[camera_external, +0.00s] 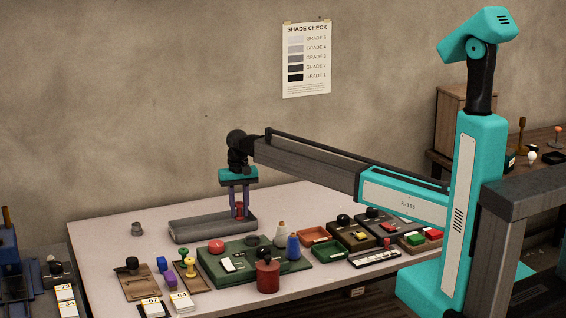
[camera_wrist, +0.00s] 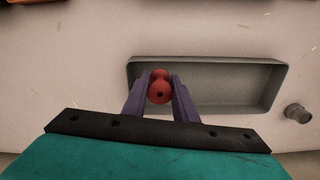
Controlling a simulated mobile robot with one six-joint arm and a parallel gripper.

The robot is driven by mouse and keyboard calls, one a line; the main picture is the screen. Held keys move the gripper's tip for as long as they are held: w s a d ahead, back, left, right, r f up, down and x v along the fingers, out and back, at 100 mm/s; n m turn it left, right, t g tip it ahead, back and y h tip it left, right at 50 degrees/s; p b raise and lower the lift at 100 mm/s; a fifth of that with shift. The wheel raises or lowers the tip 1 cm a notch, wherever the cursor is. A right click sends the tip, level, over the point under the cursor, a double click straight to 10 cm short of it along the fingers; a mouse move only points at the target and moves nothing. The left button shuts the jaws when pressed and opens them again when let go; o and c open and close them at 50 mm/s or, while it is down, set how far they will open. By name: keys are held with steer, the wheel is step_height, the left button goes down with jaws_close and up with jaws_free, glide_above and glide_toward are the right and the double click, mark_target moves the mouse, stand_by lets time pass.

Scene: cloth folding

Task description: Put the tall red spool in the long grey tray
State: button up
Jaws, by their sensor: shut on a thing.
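The tall red spool (camera_external: 239,210) is upright between the fingers of my gripper (camera_external: 240,207), which is shut on it. In the wrist view the red spool (camera_wrist: 159,88) shows end-on between my purple fingers (camera_wrist: 160,98). The long grey tray (camera_external: 190,231) lies on the table under my gripper. In the wrist view the spool overlaps the left part of the tray (camera_wrist: 265,70), near its wall. I cannot tell whether the spool touches the tray floor. The visible part of the tray is empty.
A small grey piece (camera_external: 137,229) stands left of the tray, and shows in the wrist view (camera_wrist: 297,113). A green board (camera_external: 225,272) with several pieces lies in front. A dark red canister (camera_external: 268,277) and several small trays crowd the table's front and right.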

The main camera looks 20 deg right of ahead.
mark_target(240, 217)
steer(key=shift+f+p, duration=0.45)
steer(key=shift+f, duration=1.4)
steer(key=shift+f, duration=0.15)
steer(key=o, duration=1.1)
steer(key=shift+r+b, duration=1.35)
steer(key=shift+r, duration=4.8)
steer(key=shift+f+p, duration=1.15)
steer(key=shift+f, duration=4.15)
